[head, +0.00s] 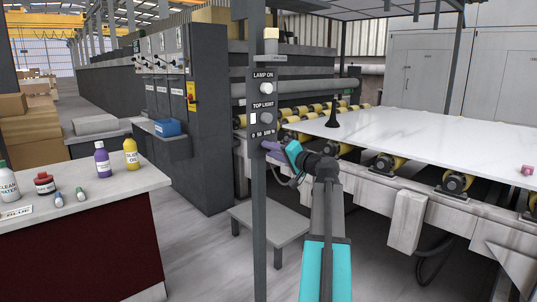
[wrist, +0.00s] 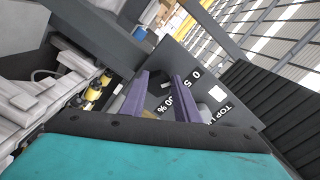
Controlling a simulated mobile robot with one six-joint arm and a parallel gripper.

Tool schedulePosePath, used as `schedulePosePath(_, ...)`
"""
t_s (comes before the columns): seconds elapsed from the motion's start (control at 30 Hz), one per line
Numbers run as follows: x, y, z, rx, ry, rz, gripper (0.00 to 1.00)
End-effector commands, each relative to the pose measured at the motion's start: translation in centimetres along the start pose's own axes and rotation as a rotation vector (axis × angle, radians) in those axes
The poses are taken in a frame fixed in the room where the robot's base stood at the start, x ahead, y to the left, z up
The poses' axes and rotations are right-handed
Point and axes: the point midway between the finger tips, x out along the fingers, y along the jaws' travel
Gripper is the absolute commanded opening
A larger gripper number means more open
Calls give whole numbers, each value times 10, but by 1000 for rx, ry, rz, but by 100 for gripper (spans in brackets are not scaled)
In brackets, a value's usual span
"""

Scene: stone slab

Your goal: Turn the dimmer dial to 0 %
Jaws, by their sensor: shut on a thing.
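The dimmer dial sits low on a dark control panel (head: 263,105) fixed to a grey post. Its scale label (head: 264,134) reads 0, 50, 100 %, and the label also shows in the wrist view (wrist: 176,105). My gripper (head: 266,146) reaches the panel from the right, just under that label. In the wrist view the two purple fingers of my gripper (wrist: 160,78) stand on either side of the dial and are shut on it. The fingers hide most of the dial, so I cannot tell where it points.
Above the dial are a TOP LIGHT switch (head: 253,118) and a round LAMP ON knob (head: 266,88). A white stone slab (head: 430,135) lies on the roller line at right. A counter with bottles (head: 102,160) stands at left. A low grey table (head: 270,222) is behind the post.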

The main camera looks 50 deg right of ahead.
Motion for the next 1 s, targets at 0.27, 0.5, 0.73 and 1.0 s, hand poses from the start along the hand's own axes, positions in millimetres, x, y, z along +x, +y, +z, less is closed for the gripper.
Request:
schedulePosePath(0.27, 1, -3, -1, -2, 3, -4, 6)
schedulePosePath(0.5, 0, -1, -1, -1, 2, -2, 47)
schedulePosePath(0.73, -1, 0, -1, 0, 2, 0, 47)
schedulePosePath(1.0, -18, 0, -1, -1, 2, 1, 47)
